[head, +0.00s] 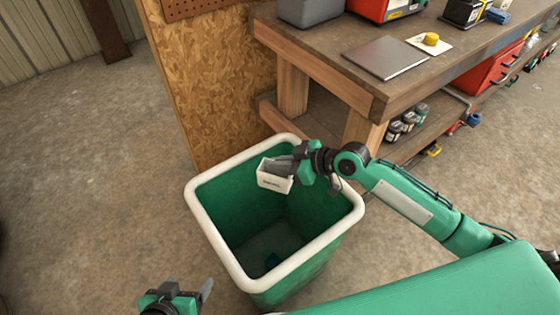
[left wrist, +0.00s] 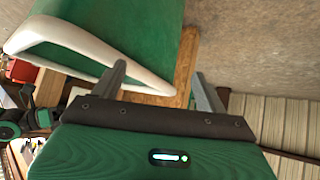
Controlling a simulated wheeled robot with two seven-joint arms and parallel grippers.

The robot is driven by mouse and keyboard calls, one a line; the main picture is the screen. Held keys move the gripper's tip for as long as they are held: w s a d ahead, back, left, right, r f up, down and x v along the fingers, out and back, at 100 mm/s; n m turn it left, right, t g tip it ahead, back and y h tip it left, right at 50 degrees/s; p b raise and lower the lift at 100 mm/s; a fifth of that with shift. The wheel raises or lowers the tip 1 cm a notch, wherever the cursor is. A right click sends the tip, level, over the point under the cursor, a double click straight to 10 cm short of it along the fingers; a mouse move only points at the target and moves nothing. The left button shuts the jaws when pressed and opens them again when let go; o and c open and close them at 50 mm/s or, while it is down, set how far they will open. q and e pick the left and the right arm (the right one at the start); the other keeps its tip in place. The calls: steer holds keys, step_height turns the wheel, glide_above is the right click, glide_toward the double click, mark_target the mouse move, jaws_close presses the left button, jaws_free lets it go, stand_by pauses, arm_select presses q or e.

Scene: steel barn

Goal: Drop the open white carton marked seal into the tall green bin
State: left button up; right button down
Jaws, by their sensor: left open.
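The tall green bin (head: 225,205) with a thick white rim stands on the floor, its mouth open upward. The small open white carton (head: 273,182), with dark print on its side, is over the bin's mouth, near its back right part. My right gripper (head: 284,166) is shut on the carton, one finger reaching into its open top; the other finger is hard to see. My left gripper (head: 188,288) is open and empty, left of the bin's near corner. The left wrist view shows its two spread fingers (left wrist: 158,72) with the bin (left wrist: 135,28) beyond.
A wooden workbench (head: 335,75) with a flat grey plate (head: 385,57) and tools stands behind the bin at right. A chipboard panel (head: 215,90) rises behind it. The floor at left is clear.

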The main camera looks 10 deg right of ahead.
arm_select(q)
steer(key=shift+w+d+t+h+b, duration=0.25)
steer(key=shift+d+t, duration=0.1)
steer(key=shift+d, duration=0.2)
steer(key=shift+w+d+t+h+b, duration=0.15)
steer(key=shift+w+d+t+h, duration=0.15)
steer(key=shift+d, duration=0.25)
arm_select(e)
steer(key=shift+f, duration=0.65)
arm_select(q)
steer(key=shift+s, duration=0.1)
arm_select(e)
steer(key=c, duration=1.6)
jaws_free()
arm_select(q)
steer(key=shift+s+a+f+g+y, duration=0.1)
steer(key=shift+s+a+g+y, duration=0.05)
steer(key=shift+a+g+y, duration=0.25)
arm_select(e)
steer(key=v, duration=1.3)
steer(key=shift+s+d+r, duration=0.15)
steer(key=shift+d, duration=0.15)
arm_select(q)
steer(key=shift+a, duration=0.15)
